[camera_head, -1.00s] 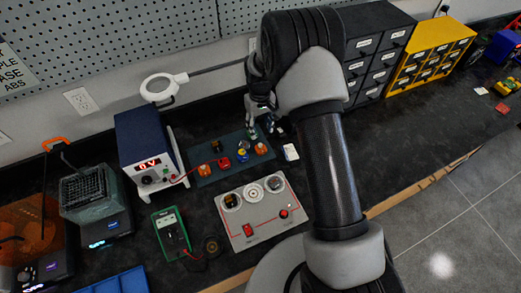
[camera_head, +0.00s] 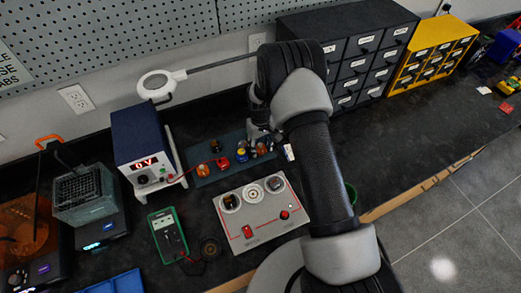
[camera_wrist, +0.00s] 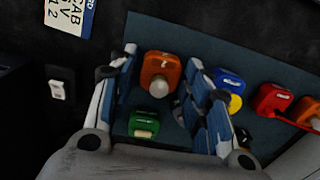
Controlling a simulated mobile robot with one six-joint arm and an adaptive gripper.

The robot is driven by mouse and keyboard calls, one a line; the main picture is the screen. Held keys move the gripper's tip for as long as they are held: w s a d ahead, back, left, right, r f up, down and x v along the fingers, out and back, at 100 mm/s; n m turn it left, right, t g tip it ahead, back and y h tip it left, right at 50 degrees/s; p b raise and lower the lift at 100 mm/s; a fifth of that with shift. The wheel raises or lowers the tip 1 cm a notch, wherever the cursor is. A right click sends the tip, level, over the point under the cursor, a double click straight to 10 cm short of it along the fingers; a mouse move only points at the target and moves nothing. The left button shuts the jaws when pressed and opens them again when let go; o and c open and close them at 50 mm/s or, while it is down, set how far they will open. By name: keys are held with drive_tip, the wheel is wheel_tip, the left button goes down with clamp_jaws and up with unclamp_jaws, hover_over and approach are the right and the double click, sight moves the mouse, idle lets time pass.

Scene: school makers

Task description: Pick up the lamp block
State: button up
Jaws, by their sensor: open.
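Small component blocks lie on a blue-grey mat (camera_head: 203,182); none is clearly labelled as the lamp block. In the wrist view, an orange block (camera_wrist: 160,68) with a pale round top appears between the fingertips of my gripper (camera_wrist: 163,60). A green block (camera_wrist: 145,124) shows lower between the fingers. A blue block (camera_wrist: 228,80) with a yellow dome (camera_wrist: 235,102) is just outside the right finger, partly hidden by it. A red block (camera_wrist: 272,99) lies further right. My gripper is open, above the mat's right end in the head view (camera_head: 264,140); contact cannot be told.
A grey panel (camera_head: 262,224) with dials and a red switch lies in front of the mat. A power supply (camera_head: 148,150) stands left, with a red lead to the mat. A green multimeter (camera_head: 168,233) and drawer cabinets (camera_head: 345,60) are nearby. A white label card lies beside the mat.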

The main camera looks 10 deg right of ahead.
drive_tip(key=shift+r, duration=0.1)
drive_tip(key=shift+c, duration=0.5)
drive_tip(key=c, duration=0.6)
drive_tip(key=shift+c, duration=0.2)
